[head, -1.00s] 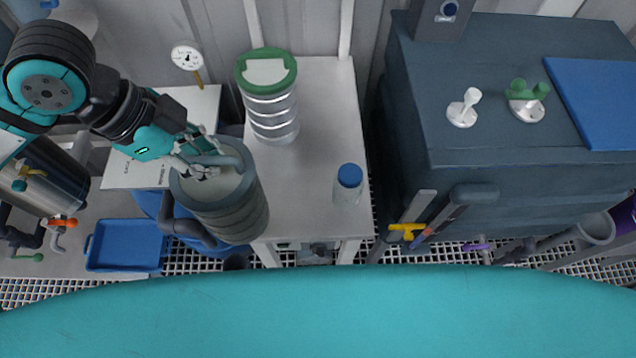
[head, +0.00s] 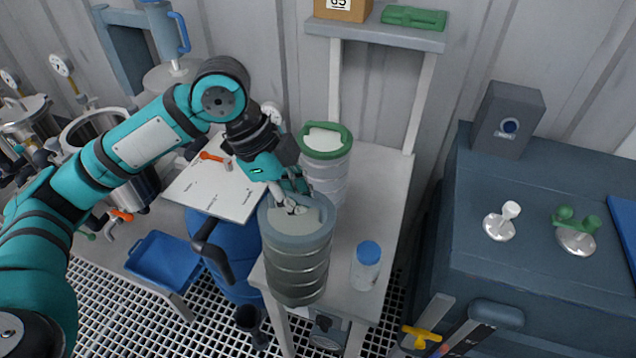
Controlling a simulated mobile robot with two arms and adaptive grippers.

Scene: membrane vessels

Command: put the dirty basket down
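A tall ribbed basket with a grey-blue rim and a grey-beige top (head: 297,262) is at the front left of the white table (head: 385,205); I take it for the dirty basket. My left gripper (head: 293,203) comes down on the far side of its rim, with its fingers at the handle there, and seems shut on it. The basket is nearly upright. Its lower end overlaps the table's front left corner, and I cannot tell whether it touches the table. A similar basket with a green rim (head: 327,153) stands just behind it. My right gripper is not in view.
A bottle with a blue cap (head: 366,262) stands to the right of the basket. A blue barrel (head: 222,250) and a whiteboard (head: 222,185) are to the left. A dark cabinet (head: 470,235) stands right of the table. Free tabletop lies behind the bottle.

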